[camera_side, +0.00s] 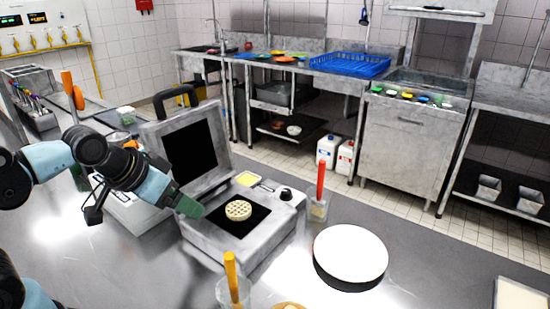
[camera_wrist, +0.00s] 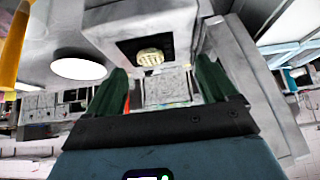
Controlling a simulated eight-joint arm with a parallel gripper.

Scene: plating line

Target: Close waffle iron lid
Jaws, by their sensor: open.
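The waffle iron's grey lid (camera_side: 218,135) stands open, tilted up behind its base (camera_side: 222,252), with the dark inner plate facing forward. The lid's black handle (camera_side: 178,91) is at its top. A round pale waffle (camera_side: 238,210) lies on the dark lower plate; it also shows in the wrist view (camera_wrist: 150,57). My gripper (camera_side: 188,206) is beside the left edge of the base, in front of the lid. In the wrist view my gripper (camera_wrist: 162,88) has its green fingers apart with nothing held between them. Whether a finger touches the iron cannot be told.
A white round plate (camera_side: 350,254) is right of the iron. A container with a red-handled tool (camera_side: 320,182) stands by the iron's right side. An orange-handled tool (camera_side: 231,268) stands in a cup in front.

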